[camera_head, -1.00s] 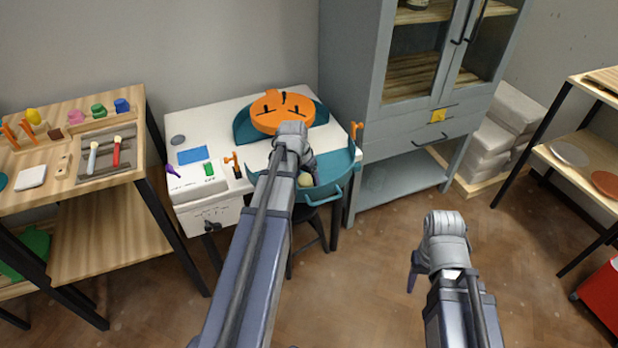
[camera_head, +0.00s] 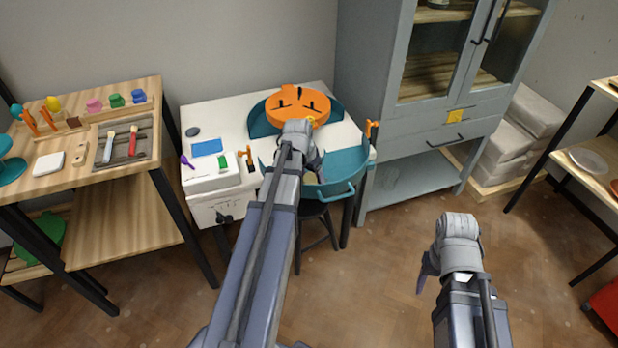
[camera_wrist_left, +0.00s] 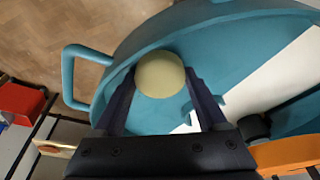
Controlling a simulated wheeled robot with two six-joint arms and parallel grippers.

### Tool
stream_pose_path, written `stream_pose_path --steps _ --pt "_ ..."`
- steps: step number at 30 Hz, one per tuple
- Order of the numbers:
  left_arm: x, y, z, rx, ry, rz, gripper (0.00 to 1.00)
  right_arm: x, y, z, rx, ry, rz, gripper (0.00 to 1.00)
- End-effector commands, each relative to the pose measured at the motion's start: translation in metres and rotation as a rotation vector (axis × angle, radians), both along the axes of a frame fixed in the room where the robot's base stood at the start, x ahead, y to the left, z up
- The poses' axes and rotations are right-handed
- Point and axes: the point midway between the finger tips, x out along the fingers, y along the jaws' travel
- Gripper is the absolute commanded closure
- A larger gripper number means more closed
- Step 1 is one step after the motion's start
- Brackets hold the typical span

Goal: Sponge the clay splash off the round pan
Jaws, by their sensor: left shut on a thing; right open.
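The round pan (camera_head: 345,166) is teal and sits around the orange disc (camera_head: 290,98) on the white wheel table (camera_head: 230,113). It also fills much of the left wrist view (camera_wrist_left: 225,45). My left gripper (camera_head: 317,166) is over the front part of the pan. In the left wrist view my left gripper (camera_wrist_left: 160,92) is shut on a round, pale yellow sponge (camera_wrist_left: 160,72), held over the pan's inside near its rim. Whether the sponge touches the pan is unclear. I cannot make out the clay splash. My right gripper (camera_head: 430,268) is open and empty, away from the table.
Orange clips (camera_head: 372,129) stand at the table's sides. A black stool (camera_head: 318,225) is beneath. A wooden shelf (camera_head: 110,180) with tools is at left, a grey cabinet (camera_head: 400,150) behind at right. Open floor (camera_head: 390,260) lies in front.

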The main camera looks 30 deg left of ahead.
Motion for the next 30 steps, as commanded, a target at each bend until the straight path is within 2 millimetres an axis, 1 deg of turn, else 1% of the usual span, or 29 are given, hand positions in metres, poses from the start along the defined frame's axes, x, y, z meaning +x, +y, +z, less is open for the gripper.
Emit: stream_pose_path --steps 1,9,19,30 --pt "0.005 -0.003 -0.001 0.001 0.0 -0.002 0.7 0.0 0.0 -0.001 0.0 0.0 0.0 0.42" --pt "0.021 -0.017 -0.002 0.0 0.0 -0.002 0.7 0.0 0.0 -0.002 0.0 0.0 0.0 0.42" --pt "0.026 -0.022 -0.002 -0.002 -0.001 -0.001 0.7 0.0 0.0 -0.002 0.0 0.0 0.0 0.42" --pt "0.049 -0.04 0.0 -0.001 -0.001 -0.002 0.7 0.0 0.0 0.0 0.0 0.0 0.0 0.42"
